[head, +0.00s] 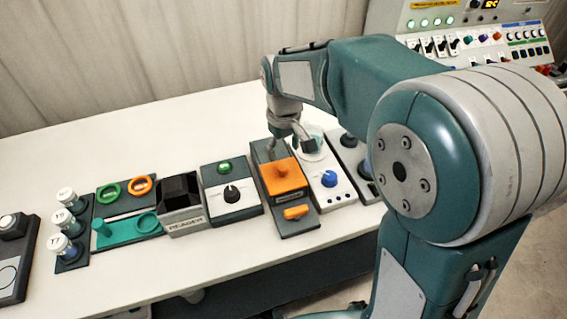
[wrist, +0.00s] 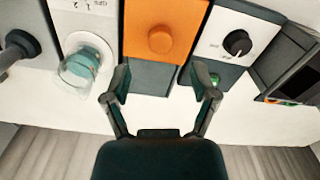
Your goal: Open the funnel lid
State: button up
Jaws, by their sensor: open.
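An orange square lid (head: 281,177) with a round orange knob (head: 283,168) lies flat over a dark grey unit (head: 297,222); I take it for the funnel lid, and no funnel shows. In the wrist view the lid (wrist: 180,14) and its knob (wrist: 161,40) are at top centre. My gripper (head: 290,146) is open and empty above the back of this unit. In the wrist view its fingertips (wrist: 160,78) are spread wide, below the knob in the picture and apart from it. A small orange handle (head: 296,212) sits at the unit's front.
A white unit with a blue knob (head: 329,178) and a clear vessel (wrist: 82,65) stands close on one side. A black-knob unit (head: 231,193) stands on the other, beside the black reader (head: 180,195). Capped vials (head: 66,217) are at left. The white table (head: 150,130) is clear behind.

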aim_at(283, 167)
notch_tip(283, 167, down, 6)
jog(key=shift+a+r, duration=0.1)
grip_shut()
